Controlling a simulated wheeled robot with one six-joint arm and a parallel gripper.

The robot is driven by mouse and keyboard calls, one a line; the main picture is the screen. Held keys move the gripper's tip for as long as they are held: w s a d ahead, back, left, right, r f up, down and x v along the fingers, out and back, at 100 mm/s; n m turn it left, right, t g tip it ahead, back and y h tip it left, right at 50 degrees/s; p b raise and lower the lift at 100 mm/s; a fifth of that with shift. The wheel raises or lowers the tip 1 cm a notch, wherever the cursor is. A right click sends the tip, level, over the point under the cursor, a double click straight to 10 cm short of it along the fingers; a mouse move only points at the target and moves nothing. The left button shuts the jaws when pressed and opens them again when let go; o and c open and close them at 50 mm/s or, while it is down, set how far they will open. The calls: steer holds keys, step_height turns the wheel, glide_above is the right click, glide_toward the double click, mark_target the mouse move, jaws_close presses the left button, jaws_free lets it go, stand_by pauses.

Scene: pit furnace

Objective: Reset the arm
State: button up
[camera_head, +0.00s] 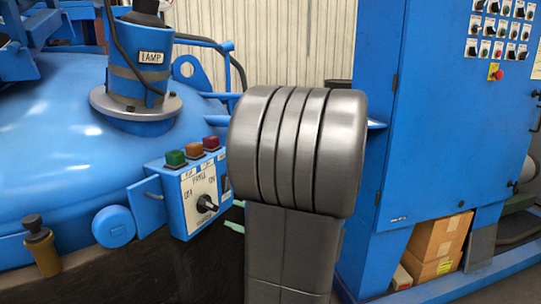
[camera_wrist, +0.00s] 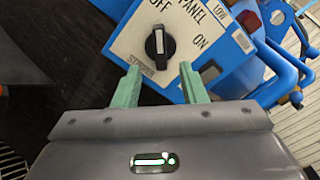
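My gripper (camera_wrist: 161,80) shows at the bottom of the wrist view with its two pale green fingers apart and nothing between them. Just past the fingertips, in that view, is the black rotary knob (camera_wrist: 158,47) of a white control panel (camera_wrist: 190,30) lettered PANEL, OFF and ON. The fingers appear apart from the knob. In the head view the panel (camera_head: 200,190) and knob (camera_head: 206,204) sit left of my arm. My green fingertips (camera_head: 235,215) show just right of the panel; my grey arm hides the rest of the gripper.
A large blue furnace vessel (camera_head: 50,150) with a lamp fitting (camera_head: 142,75) fills the left. Green, orange and red buttons (camera_head: 192,151) top the panel box. A blue cabinet (camera_head: 450,120) stands at right, with cardboard boxes (camera_head: 436,240) in its base.

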mark_target(213, 206)
steer(key=b+x, duration=0.1)
steer(key=x, duration=0.7)
steer(key=shift+d, duration=0.1)
steer(key=p+v, duration=0.2)
steer(key=v, duration=1.2)
steer(key=b+x, duration=0.1)
steer(key=x, duration=1.3)
steer(key=shift+a+r, duration=0.15)
steer(key=shift+a, duration=0.05)
steer(key=shift+d+r+m+p, duration=0.15)
steer(key=shift+m+p, duration=0.75)
steer(key=m+p, duration=0.2)
steer(key=p, duration=0.1)
steer(key=shift+m, duration=0.4)
steer(key=m+p, duration=0.2)
steer(key=shift+w+m+p, duration=0.1)
steer(key=shift+m+p, duration=0.2)
steer(key=shift+f, duration=0.25)
